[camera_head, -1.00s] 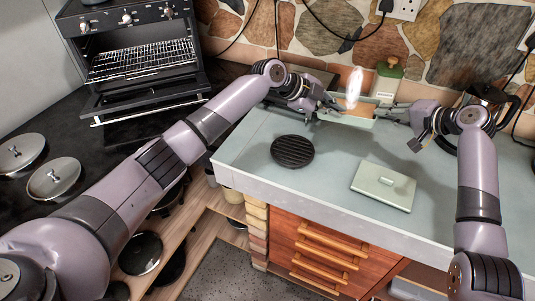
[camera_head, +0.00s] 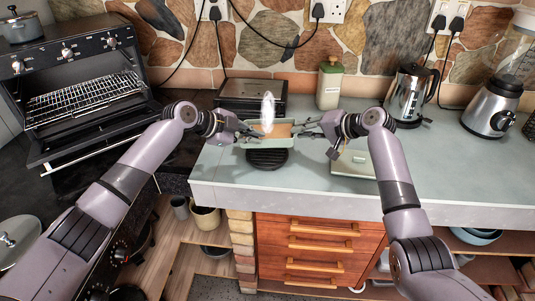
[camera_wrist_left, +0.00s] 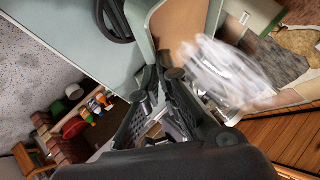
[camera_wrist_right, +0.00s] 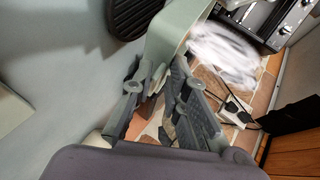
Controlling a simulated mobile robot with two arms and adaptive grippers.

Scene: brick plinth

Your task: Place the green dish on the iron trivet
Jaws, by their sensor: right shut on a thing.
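The green dish (camera_head: 267,142) is a pale green rectangular dish with brown food inside and white steam above it. It is level between my two grippers. The iron trivet (camera_head: 268,161) is a round black ribbed disc on the counter. The dish covers its back part in the head view; I cannot tell the height between them. The trivet also shows beside the dish in the left wrist view (camera_wrist_left: 115,18) and the right wrist view (camera_wrist_right: 130,15). My left gripper (camera_head: 256,133) is shut on the dish's left end. My right gripper (camera_head: 300,130) is shut on its right end.
A pale green lid (camera_head: 354,164) lies on the counter (camera_head: 300,190) to the right. A green-topped canister (camera_head: 330,84), a kettle (camera_head: 410,95) and a blender (camera_head: 495,100) stand behind. A dark appliance (camera_head: 250,94) sits at the back. The oven door (camera_head: 90,148) hangs open at left.

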